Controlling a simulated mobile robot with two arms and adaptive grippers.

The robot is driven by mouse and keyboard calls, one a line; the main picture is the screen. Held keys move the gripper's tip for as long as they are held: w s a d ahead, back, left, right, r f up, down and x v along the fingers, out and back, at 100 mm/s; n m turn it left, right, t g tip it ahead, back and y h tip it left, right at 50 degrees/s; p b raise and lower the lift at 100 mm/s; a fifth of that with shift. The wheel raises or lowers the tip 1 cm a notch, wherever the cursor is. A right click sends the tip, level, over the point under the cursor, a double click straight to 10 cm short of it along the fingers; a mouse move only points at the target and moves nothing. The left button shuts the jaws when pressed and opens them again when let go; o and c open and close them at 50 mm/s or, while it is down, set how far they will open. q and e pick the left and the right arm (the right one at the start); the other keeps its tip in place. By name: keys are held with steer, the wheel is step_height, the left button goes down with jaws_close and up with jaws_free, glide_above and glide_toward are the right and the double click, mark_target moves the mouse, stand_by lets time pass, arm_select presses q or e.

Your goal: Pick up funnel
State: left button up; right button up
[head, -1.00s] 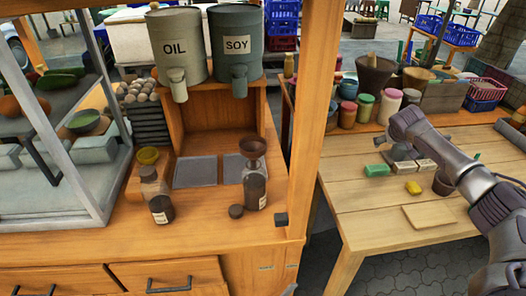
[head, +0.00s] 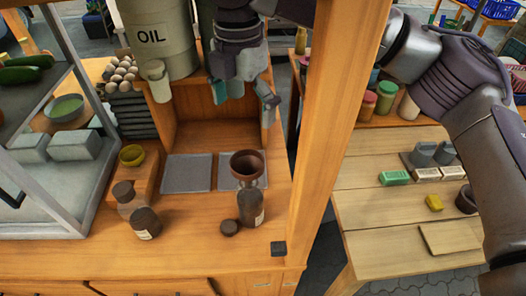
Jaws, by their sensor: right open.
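The brown funnel (head: 247,163) sits upright in the mouth of a dark bottle (head: 251,207) on the wooden stall counter. A round dark cap (head: 230,227) lies beside that bottle. My right gripper (head: 243,98) is open and empty, pointing down above and behind the funnel, in front of the dispensers. Its fingers are apart from the funnel. My right arm reaches in from the right, across the wooden post. My left gripper is out of view.
The wooden post (head: 340,130) stands right of the funnel. A second bottle (head: 145,222) and a yellow bowl (head: 132,154) are to the left. The OIL dispenser (head: 155,38) stands behind. Grey mats (head: 187,173) lie on the counter.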

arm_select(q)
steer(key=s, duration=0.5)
arm_select(e)
steer(key=f, duration=0.4)
steer(key=s+f, duration=0.1)
steer(key=f, duration=0.1)
steer(key=shift+a+p, duration=0.1)
steer(key=shift+p, duration=0.2)
step_height(320, 180, down, 3)
steer(key=shift+p, duration=0.3)
steer(key=f, duration=0.2)
steer(key=f+p, duration=0.1)
steer(key=shift+s+f, duration=0.25)
steer(key=shift+f, duration=0.3)
steer(key=c, duration=1.1)
step_height(320, 180, up, 10)
steer(key=shift+f+b, duration=0.2)
steer(key=shift+b, duration=0.5)
steer(key=shift+c, duration=0.2)
steer(key=r, duration=0.1)
arm_select(q)
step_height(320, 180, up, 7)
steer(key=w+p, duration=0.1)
steer(key=p, duration=0.5)
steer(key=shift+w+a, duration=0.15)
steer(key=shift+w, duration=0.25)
arm_select(e)
step_height(320, 180, up, 4)
glide_above(247, 162)
steer(key=shift+r, duration=0.2)
